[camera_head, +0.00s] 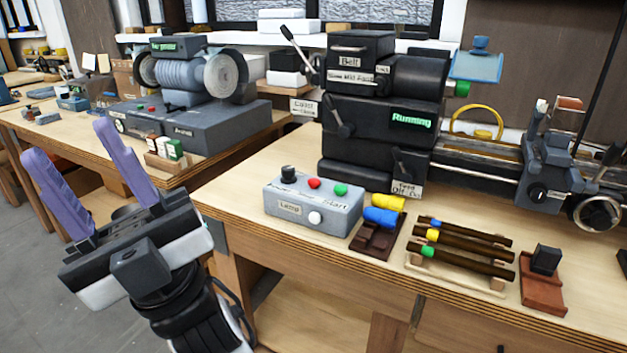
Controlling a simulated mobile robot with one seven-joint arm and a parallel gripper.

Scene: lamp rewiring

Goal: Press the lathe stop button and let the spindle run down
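The grey control box (313,204) sits on the front left of the lathe bench. On top it has a black knob (287,173), a red button (314,183) and a green button (341,189) near a "Start" label. A white button (315,217) and a "Lamp" label are on its front. The black lathe (375,145) stands behind it, and its green display (411,121) reads "Running". My gripper (82,160) is open and empty, its two purple fingers pointing up at the left, apart from the box and in front of the other bench.
Blue and yellow cylinders (382,216) lie in a dark holder right of the box. A rack of dark rods (462,248) and a red-brown block (543,289) are farther right. A grinder (187,80) stands on the left bench. The bench's front left corner is clear.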

